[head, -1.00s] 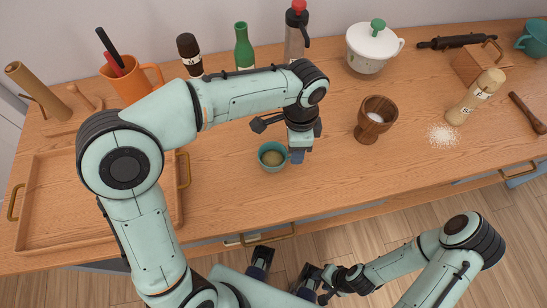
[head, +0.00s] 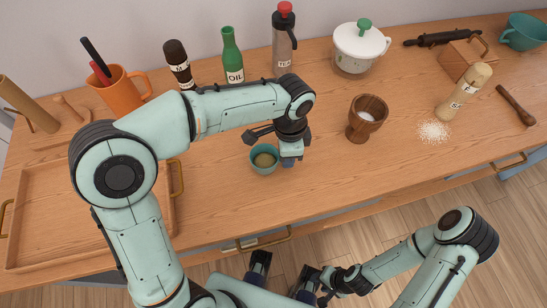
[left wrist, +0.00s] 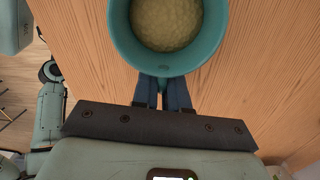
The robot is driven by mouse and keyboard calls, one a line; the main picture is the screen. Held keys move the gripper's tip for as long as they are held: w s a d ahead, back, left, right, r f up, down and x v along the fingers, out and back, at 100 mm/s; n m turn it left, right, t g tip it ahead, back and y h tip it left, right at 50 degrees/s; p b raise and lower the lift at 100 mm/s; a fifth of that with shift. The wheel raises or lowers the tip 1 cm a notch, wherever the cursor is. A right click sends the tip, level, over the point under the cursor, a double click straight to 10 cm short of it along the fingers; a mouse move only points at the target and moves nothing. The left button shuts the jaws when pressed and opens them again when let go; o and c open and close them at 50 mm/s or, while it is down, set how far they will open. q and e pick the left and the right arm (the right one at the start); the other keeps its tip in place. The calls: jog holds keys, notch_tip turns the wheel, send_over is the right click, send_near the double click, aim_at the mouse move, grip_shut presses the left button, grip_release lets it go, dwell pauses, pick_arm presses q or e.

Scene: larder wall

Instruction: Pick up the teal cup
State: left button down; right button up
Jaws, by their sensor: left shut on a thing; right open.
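A small round teal cup (head: 264,158) with pale yellow grainy contents is over the middle of the counter, upright. My right gripper (head: 283,274) is open and empty below the counter's front edge.
An empty wooden tray (head: 95,258) lies to the left. Bottles and a white pot (head: 358,50) line the back.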

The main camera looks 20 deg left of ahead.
pick_arm(q)
jog(key=shift+r, duration=0.1)
notch_tip(320, 180, up, 26)
jog(key=p, duration=0.9)
pick_arm(e)
jog(key=w+r, duration=0.6)
jog(key=r, duration=0.5)
jog(key=shift+t, duration=0.4)
jog(key=shift+s+f, duration=0.1)
pick_arm(q)
jog(key=shift+s, duration=0.1)
pick_arm(e)
jog(key=shift+s, duration=0.15)
